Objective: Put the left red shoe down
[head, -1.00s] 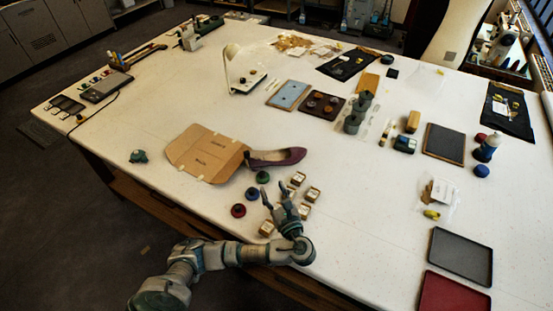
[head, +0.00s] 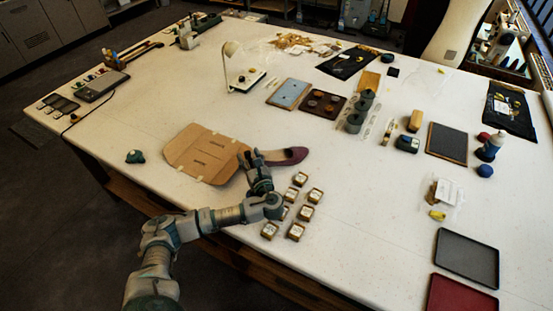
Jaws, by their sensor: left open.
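One dark red shoe (head: 290,155) lies on the white table, its heel end by the right edge of a tan cardboard template (head: 205,153). My left gripper (head: 250,157) is at the heel end of the shoe and hides part of it. Its jaws are open. I cannot tell whether the fingers touch the shoe. My right gripper is not in view.
Several small boxes (head: 296,231) stand to the right of my left forearm. A white lamp (head: 229,50) stands behind the template. A grey tray (head: 467,257) and a red tray (head: 462,295) lie at the right front. The table left of the template is mostly clear.

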